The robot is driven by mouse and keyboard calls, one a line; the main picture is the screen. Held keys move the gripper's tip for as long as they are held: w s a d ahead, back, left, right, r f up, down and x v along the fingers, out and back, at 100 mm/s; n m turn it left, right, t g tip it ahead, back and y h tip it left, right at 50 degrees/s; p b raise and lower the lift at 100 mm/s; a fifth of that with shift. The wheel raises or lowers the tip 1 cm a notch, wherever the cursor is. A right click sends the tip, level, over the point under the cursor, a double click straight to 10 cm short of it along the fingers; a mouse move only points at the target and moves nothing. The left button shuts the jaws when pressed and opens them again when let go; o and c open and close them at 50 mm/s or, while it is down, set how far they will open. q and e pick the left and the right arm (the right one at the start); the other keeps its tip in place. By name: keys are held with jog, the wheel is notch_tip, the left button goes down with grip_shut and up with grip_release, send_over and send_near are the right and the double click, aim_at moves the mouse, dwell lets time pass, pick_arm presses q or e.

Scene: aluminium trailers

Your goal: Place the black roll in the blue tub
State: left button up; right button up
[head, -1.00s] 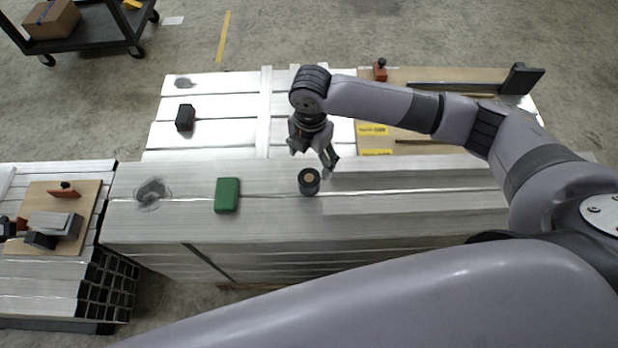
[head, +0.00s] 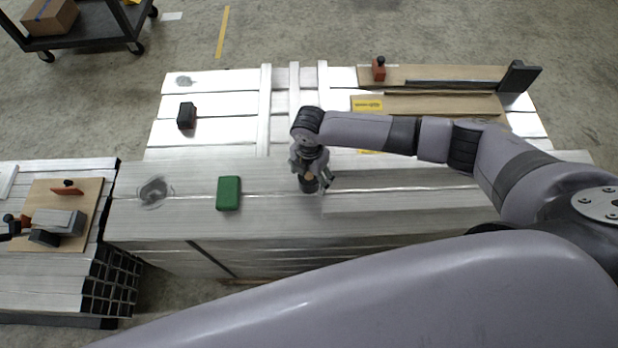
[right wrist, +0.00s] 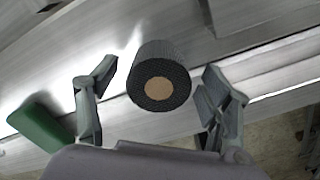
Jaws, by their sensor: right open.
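The black roll (head: 309,186) stands upright on the long aluminium stack, with a tan core showing in its top. My right gripper (head: 313,179) is over it, pointing down, and hides part of it in the head view. In the right wrist view the black roll (right wrist: 160,78) is between the two spread fingers of the right gripper (right wrist: 158,88). Gaps show on both sides, so the fingers are open and apart from it. No blue tub is visible in either view. My left gripper is not in view.
A green block (head: 228,193) lies on the same stack, left of the roll; it also shows in the right wrist view (right wrist: 42,122). A black block (head: 187,115) lies on the rear sheets. Boards (head: 430,104) with a red clamp (head: 378,69) lie at right rear.

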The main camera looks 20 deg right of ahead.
jog(key=shift+c, duration=0.6)
jog(key=c, duration=1.3)
jog(key=shift+r, duration=0.1)
